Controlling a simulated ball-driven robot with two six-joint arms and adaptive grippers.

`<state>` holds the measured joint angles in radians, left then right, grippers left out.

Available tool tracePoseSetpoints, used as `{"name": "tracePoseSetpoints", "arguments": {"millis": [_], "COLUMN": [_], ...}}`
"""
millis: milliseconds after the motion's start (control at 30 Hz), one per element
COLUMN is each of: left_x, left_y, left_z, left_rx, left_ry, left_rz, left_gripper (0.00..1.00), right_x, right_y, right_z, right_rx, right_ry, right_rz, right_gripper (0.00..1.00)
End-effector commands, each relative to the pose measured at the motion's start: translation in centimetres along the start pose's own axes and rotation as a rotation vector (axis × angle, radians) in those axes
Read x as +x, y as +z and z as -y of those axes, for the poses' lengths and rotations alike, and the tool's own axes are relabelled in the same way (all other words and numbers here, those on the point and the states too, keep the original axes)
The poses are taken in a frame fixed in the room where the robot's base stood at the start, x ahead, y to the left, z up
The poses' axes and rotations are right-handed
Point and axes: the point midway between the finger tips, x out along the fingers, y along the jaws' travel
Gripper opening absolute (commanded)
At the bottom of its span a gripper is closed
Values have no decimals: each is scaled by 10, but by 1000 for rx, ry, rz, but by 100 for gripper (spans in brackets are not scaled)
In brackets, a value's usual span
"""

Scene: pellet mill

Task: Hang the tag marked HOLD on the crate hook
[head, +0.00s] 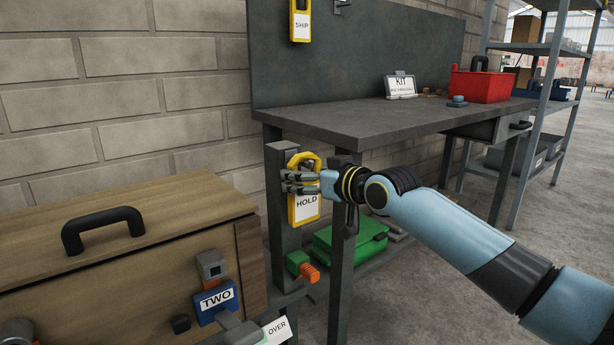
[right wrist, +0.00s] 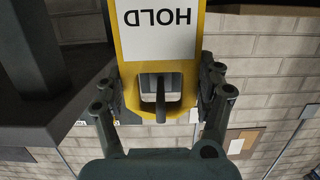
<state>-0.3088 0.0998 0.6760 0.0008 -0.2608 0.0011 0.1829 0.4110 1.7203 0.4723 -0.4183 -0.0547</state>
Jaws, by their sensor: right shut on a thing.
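The yellow tag marked HOLD (head: 305,208) is upright in front of a grey post (head: 283,225), right of the wooden crate. My right gripper (head: 303,183) is shut on its upper part. In the right wrist view the HOLD tag (right wrist: 160,45) appears upside down between the two fingers (right wrist: 160,92). A dark peg (right wrist: 160,100) shows in the tag's opening; I cannot tell whether the tag's weight rests on it. The wooden crate (head: 110,225) with a black handle stands at the left. My left gripper is not in view.
A yellow SHIP tag (head: 301,22) hangs on the dark back panel, beside an empty-looking hook (head: 341,6). The bench (head: 390,118) holds a KIT sign (head: 400,85) and a red box (head: 480,86). A green case (head: 345,246) sits below. A blue TWO tag (head: 216,300) is on the crate's front.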

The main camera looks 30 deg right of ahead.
Motion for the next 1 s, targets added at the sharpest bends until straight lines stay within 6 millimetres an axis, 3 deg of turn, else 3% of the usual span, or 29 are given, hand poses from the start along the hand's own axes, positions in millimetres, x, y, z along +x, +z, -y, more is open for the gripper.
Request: {"name": "tracePoseSetpoints", "arguments": {"millis": [500,867,900,1000], "left_x": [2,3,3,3], "left_y": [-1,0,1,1], "left_z": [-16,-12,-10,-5], "left_rx": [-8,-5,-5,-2], "left_ry": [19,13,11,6], "left_rz": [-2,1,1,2], "left_gripper": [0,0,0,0], "right_x": [1,2,2,2], "right_y": [5,8,8,8], "right_z": [0,0,0,0], "right_rx": [0,0,0,0], "right_ry": [0,0,0,0], "right_rz": [0,1,1,1], "right_gripper": [27,27,73,86]}}
